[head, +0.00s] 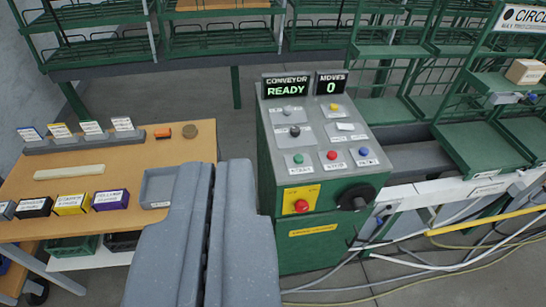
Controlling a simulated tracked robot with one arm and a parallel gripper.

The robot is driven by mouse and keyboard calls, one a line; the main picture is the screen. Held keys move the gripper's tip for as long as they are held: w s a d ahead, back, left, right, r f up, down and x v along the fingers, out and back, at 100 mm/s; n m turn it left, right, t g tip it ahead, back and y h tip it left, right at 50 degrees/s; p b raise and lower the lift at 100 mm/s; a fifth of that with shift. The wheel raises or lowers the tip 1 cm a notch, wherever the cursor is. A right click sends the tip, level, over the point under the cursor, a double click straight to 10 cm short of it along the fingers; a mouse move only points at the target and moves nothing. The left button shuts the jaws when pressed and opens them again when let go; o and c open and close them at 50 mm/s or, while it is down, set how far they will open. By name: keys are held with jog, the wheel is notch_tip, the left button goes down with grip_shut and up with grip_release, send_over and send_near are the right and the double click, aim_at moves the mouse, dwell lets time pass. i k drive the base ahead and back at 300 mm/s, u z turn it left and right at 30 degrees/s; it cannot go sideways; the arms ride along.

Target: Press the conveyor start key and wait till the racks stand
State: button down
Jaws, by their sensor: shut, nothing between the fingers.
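A green control console (262,190) with a grey sloped top stands right of centre. Its front row has a green key (298,159), a red key (332,155) and a blue key (363,151); their labels are too small to read, so I cannot tell which is the start key. A display (287,86) reads CONVEYOR READY and a second display (330,84) reads MOVES 0. Green racks (385,70) stand behind and to the right. My gripper (216,167) is shut and empty at bottom centre, left of the console and apart from the keys.
A red emergency-type button (302,206) and a black knob (356,197) are on the console front. A wooden table (110,170) with labelled boxes and a grey tray (158,187) stands left. Cables (400,262) and a yellow bar (485,221) lie right.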

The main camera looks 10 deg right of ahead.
aim_at(298, 159)
jog(key=u, duration=0.1)
jog(key=i, duration=1)
jog(key=z, duration=0.05)
